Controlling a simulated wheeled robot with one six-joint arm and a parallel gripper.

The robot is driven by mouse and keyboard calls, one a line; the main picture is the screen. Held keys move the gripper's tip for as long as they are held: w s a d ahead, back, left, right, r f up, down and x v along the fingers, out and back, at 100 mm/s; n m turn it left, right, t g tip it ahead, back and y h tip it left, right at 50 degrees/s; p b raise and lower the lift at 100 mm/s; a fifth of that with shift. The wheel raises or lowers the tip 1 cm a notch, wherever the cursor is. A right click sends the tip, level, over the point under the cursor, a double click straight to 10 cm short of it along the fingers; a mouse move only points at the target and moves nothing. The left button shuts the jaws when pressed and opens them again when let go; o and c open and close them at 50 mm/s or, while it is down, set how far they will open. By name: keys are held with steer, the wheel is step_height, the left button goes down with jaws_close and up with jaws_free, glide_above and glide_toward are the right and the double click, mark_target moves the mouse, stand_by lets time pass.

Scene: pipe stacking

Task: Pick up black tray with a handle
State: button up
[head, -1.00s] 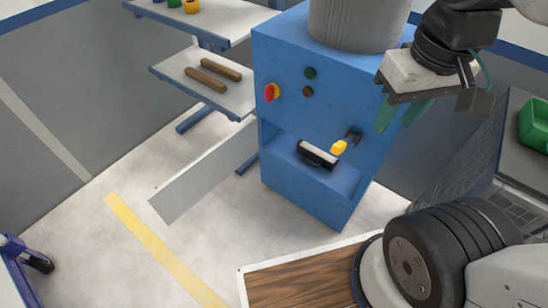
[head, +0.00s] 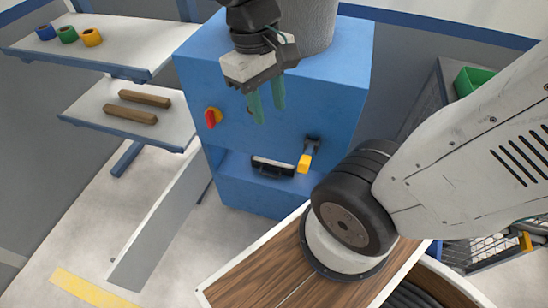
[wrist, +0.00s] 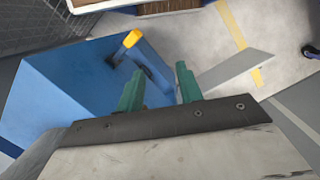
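The black tray with a handle (head: 272,167) sits on the ledge of the blue machine (head: 235,170), low on its front, in the head view. It has a pale top face and its handle faces outward. My gripper (head: 267,113) hangs in front of the machine's upper face, above the tray and apart from it. Its two green fingers are spread and empty, as the wrist view (wrist: 160,70) shows. In the wrist view the tray is largely hidden behind the left finger.
A yellow-handled clamp or lever (head: 305,161) sticks out just right of the tray. A red knob (head: 212,117) is on the machine's left. Shelves (head: 90,110) with tape rolls and wooden bars stand left. A wood-topped surface (head: 265,275) lies in front.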

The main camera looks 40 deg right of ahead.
steer(key=w+d+f+n+g+h, duration=0.1)
steer(key=w+f+n+g+h, duration=0.25)
steer(key=w+f, duration=0.55)
steer(key=w+d+f+n+g+h, duration=0.2)
steer(key=w+f+n+h, duration=0.3)
steer(key=f, duration=0.7)
steer(key=w+d+f+n+t+h, duration=0.3)
steer(key=f+n, duration=0.5)
steer(key=f, duration=1)
steer(key=w+f+n+t+h, duration=0.2)
steer(key=f+n+t+h, duration=0.2)
steer(key=f+n, duration=0.9)
steer(key=w+f+n+t, duration=0.2)
steer(key=w+f+t, duration=0.25)
steer(key=f, duration=0.35)
steer(key=shift+g+y, duration=0.3)
steer(key=shift+y, duration=0.15)
steer(key=x, duration=0.7)
steer(key=shift+s+f, duration=0.1)
jaws_close()
